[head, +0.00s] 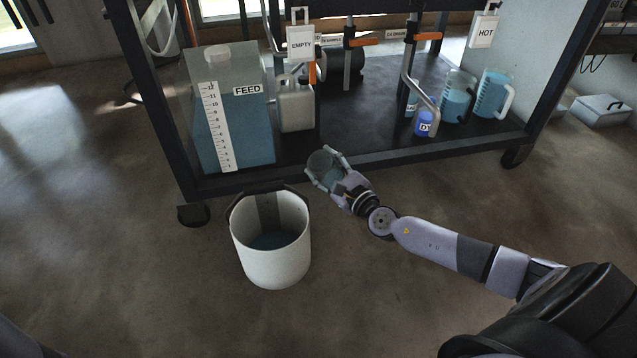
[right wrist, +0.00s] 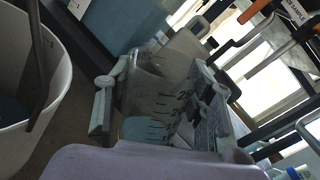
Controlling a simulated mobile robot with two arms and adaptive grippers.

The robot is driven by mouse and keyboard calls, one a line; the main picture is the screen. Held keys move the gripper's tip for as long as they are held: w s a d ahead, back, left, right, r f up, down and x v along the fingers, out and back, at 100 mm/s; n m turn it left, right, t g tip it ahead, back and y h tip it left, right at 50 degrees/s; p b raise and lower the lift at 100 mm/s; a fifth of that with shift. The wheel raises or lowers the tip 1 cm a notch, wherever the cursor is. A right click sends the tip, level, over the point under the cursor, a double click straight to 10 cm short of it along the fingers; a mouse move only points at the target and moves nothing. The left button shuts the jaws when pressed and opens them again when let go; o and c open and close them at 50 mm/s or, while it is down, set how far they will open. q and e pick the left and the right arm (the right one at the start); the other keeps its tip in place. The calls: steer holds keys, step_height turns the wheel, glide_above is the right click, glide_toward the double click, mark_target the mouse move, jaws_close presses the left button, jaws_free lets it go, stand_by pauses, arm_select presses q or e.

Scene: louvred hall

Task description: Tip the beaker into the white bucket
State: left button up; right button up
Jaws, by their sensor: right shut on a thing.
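The white bucket (head: 276,262) stands upright on the floor in front of the cart, with some blue liquid at its bottom. Its wall also shows at the left of the right wrist view (right wrist: 52,112). My right gripper (head: 326,168) is shut on a clear graduated beaker (head: 321,162), its fingers on either side. The beaker shows between the fingers in the right wrist view (right wrist: 156,97) with blue liquid inside. It is held above and to the right of the bucket in the head view, apart from it. Its exact tilt is hard to tell. My left gripper is out of view.
The cart's dark lower frame (head: 400,156) runs just behind the beaker. On its shelf stand the FEED tank (head: 248,130), a grey jug (head: 296,108), a blue-labelled bottle (head: 424,124) and two blue-filled pitchers at right. The floor around the bucket is clear.

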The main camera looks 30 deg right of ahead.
steer(key=shift+d, duration=0.1)
steer(key=shift+d+r+m+b, duration=0.15)
steer(key=shift+d+m+b, duration=0.15)
steer(key=shift+m+b, duration=0.1)
steer(key=m, duration=0.1)
steer(key=d+r+m, duration=0.1)
steer(key=d+r+m+b, duration=0.1)
steer(key=shift+w+d+m, duration=0.2)
steer(key=shift+d+m, duration=0.05)
steer(key=shift+m, duration=0.15)
steer(key=shift+d+r+m, duration=0.3)
steer(key=shift+r+m, duration=0.05)
steer(key=shift+m, duration=0.25)
